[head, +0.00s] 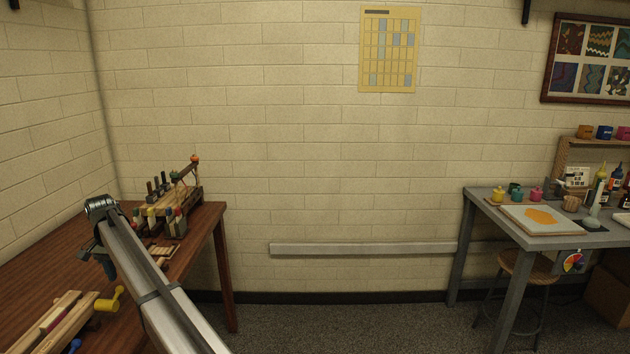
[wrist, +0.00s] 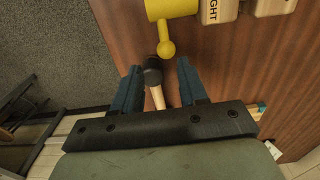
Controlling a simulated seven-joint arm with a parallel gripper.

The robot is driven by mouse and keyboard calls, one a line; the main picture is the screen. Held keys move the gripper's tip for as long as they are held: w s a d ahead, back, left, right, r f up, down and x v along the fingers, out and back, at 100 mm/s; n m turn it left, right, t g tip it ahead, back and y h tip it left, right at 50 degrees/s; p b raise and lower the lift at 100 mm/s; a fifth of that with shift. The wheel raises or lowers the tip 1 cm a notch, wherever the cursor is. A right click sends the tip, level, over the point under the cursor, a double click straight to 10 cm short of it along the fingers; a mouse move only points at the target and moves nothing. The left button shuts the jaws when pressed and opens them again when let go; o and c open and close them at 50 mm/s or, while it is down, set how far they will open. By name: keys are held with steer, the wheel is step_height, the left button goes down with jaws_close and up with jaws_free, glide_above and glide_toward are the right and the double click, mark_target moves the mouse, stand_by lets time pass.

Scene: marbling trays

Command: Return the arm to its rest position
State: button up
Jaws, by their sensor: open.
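My arm reaches over the brown wooden table (head: 40,255) at the left in the head view. My gripper (head: 110,272) points down there, over the table near its front part. In the wrist view my gripper (wrist: 158,72) shows two blue-grey fingers spread apart, with nothing clasped. A small tool with a black head and a pale wooden handle (wrist: 157,97) appears between the fingers in the picture. I cannot tell its height relative to the fingertips, and the end of its handle is hidden by my gripper.
A yellow knobbed piece (head: 108,302) and wooden bars (head: 58,318) lie near my gripper. A rack of tools (head: 170,210) stands at the table's back. At the right stand a grey table (head: 478,202) with a tray (head: 515,226) and a stool (head: 522,263). The floor between the tables is clear.

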steer(key=w+d+f, duration=0.1)
steer(key=d, duration=0.2)
steer(key=w+d+f, duration=0.2)
steer(key=d, duration=0.1)
steer(key=w+d+f, duration=0.2)
steer(key=d, duration=0.1)
steer(key=shift+w, duration=0.15)
steer(key=s+d+f+g+h, duration=0.1)
steer(key=d+f+h, duration=0.1)
steer(key=d+f, duration=2.1)
steer(key=s+d+f+g, duration=0.1)
steer(key=s+d+f, duration=0.6)
steer(key=d+f, duration=0.55)
steer(key=s+d+f+g, duration=0.1)
steer(key=s+d+f, duration=0.5)
steer(key=s+d, duration=0.35)
steer(key=s+d+f+g, duration=0.2)
steer(key=s+d+f, duration=0.4)
steer(key=s+d, duration=0.65)
steer(key=s, duration=0.6)
steer(key=s+d+f+g+y, duration=0.1)
steer(key=s+d, duration=0.2)
steer(key=s, duration=0.6)
steer(key=s+d+f+g+y, duration=0.1)
steer(key=s+d, duration=0.2)
steer(key=s, duration=0.6)
steer(key=shift+d+f, duration=0.25)
